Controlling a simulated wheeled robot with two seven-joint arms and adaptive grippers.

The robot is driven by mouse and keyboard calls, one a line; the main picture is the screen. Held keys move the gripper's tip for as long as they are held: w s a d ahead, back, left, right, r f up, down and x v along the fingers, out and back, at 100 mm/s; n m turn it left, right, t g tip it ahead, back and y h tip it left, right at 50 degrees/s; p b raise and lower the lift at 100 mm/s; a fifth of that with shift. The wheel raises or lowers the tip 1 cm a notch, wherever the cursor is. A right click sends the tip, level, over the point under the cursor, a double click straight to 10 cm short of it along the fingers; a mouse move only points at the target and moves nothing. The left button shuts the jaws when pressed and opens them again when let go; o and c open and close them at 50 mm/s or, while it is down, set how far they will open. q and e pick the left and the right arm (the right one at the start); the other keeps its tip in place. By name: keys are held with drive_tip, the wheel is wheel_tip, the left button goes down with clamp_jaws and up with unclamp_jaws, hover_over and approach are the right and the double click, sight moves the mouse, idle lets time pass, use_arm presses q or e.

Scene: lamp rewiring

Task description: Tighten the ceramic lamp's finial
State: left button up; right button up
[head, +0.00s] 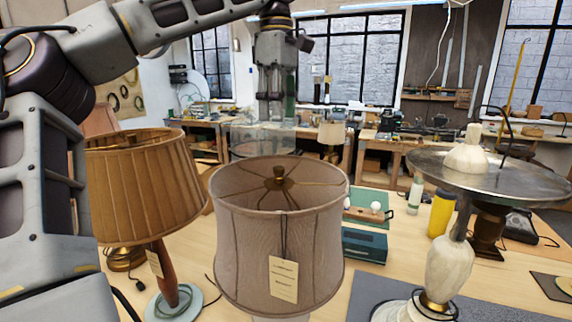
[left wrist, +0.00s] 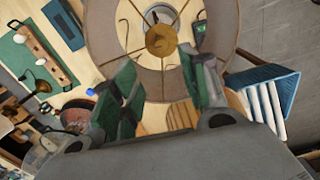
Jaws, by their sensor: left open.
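A lamp with a grey-beige drum shade (head: 240,240) stands at the front middle, with a paper tag hanging on it. Only a sliver of its pale base shows under the shade. Its brass finial (head: 279,174) sits at the centre of the shade's wire spokes; the left wrist view also shows the finial (left wrist: 160,42) from above. My left gripper (head: 277,118) points down behind and above the shade, open and empty. In the left wrist view its green-padded fingers (left wrist: 165,92) stand apart, below the finial in the picture and not around it. My right gripper is not in view.
A brown pleated lamp (head: 145,185) stands close on the left. A marble lamp with a wide metal disc (head: 490,178) stands on the right. A yellow cylinder (head: 441,213), a teal box (head: 364,246) and a green tray with bulbs (head: 385,197) lie between.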

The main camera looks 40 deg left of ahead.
sight(279, 167)
use_arm(q)
drive_tip(key=shift+s+d+f+p, duration=0.1)
drive_tip(key=shift+f+p, duration=0.05)
drive_tip(key=shift+f, duration=3.25)
drive_tip(key=shift+s+d+f+p, duration=0.1)
drive_tip(key=shift+f+p, duration=0.05)
drive_tip(key=shift+f, duration=3.2)
drive_tip(key=shift+w, duration=0.1)
clamp_jaws()
